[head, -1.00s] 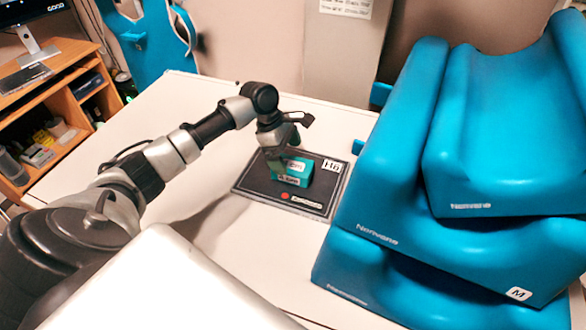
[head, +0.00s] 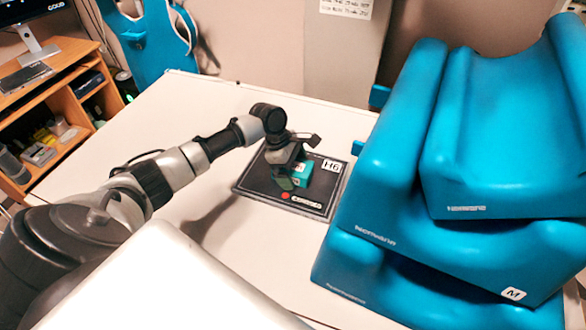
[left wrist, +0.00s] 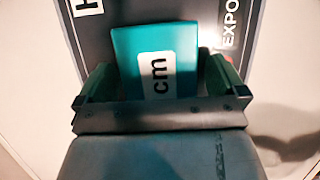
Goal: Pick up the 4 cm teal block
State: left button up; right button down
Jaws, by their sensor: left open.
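The teal block (head: 301,174) sits on a black mat (head: 258,183) on the white table, partly hidden by my left gripper in the head view. In the left wrist view the teal block (left wrist: 157,50) carries a white label reading "cm". My left gripper (head: 287,180) is over the block. In the left wrist view its open fingers (left wrist: 160,82) stand on either side of the block's near part, with a gap at each side. I cannot tell how low the fingertips reach. My right gripper is not in view.
Large blue foam cushions (head: 400,180) are stacked at the right, close to the mat. A blue chair (head: 146,40) and a wooden desk (head: 70,95) stand behind the table at the left. The white table (head: 130,115) is clear left of the mat.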

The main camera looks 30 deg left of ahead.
pick_arm(q)
jog(key=c, duration=1.1)
jog(key=shift+c, duration=0.2)
